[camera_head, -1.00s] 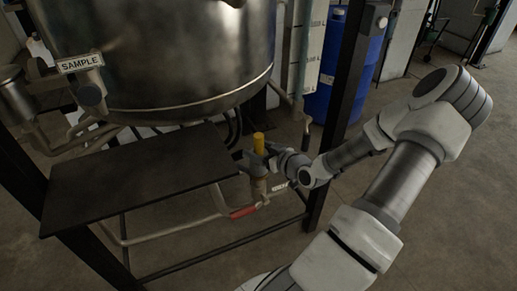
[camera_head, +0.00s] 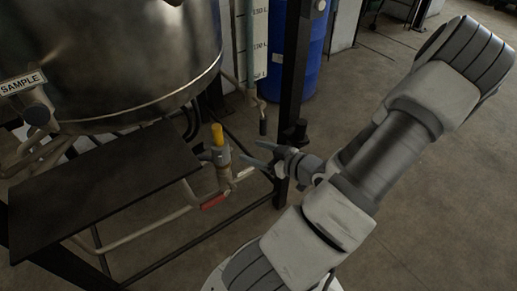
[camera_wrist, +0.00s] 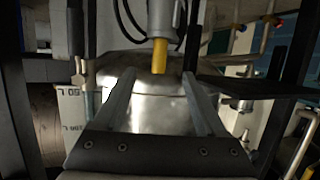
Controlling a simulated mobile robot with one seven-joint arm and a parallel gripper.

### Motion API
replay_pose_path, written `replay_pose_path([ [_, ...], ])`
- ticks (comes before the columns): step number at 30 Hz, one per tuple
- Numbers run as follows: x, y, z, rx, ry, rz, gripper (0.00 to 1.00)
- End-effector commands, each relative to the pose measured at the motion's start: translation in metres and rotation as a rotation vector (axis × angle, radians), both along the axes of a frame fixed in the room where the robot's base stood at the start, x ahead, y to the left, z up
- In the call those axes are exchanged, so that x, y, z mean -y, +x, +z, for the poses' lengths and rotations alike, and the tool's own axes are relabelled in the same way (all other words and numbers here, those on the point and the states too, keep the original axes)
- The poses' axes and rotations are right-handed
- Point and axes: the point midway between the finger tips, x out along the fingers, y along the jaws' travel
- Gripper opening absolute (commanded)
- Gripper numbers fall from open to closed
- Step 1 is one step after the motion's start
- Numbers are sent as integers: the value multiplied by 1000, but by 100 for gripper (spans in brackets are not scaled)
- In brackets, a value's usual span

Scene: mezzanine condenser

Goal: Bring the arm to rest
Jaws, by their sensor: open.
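My gripper (camera_head: 250,153) is open and empty in the head view, with its fingers pointing left. It is just right of a valve with a yellow handle (camera_head: 217,134), and a small gap shows between them. The wrist view looks out between the two spread fingers (camera_wrist: 159,76). The yellow handle (camera_wrist: 160,56) shows there beyond the fingertips, with nothing between the jaws. My arm is bent, with its elbow high at the right of the head view.
A black shelf (camera_head: 105,185) lies left of the valve, below a steel tank (camera_head: 120,60) with a SAMPLE sign (camera_head: 22,83). A black frame post (camera_head: 292,75) stands behind my gripper. A blue barrel (camera_head: 300,60) is farther back. The floor (camera_head: 440,200) at right is clear.

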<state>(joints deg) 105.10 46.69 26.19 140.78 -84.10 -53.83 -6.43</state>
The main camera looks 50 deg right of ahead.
Motion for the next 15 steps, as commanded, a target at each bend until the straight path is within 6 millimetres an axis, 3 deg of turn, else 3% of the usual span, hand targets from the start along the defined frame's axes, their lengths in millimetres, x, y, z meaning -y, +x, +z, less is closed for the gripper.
replay_pose_path([
  [5,0,-10,4,0,0,1,73],
  [15,0,-10,3,0,0,1,73],
])
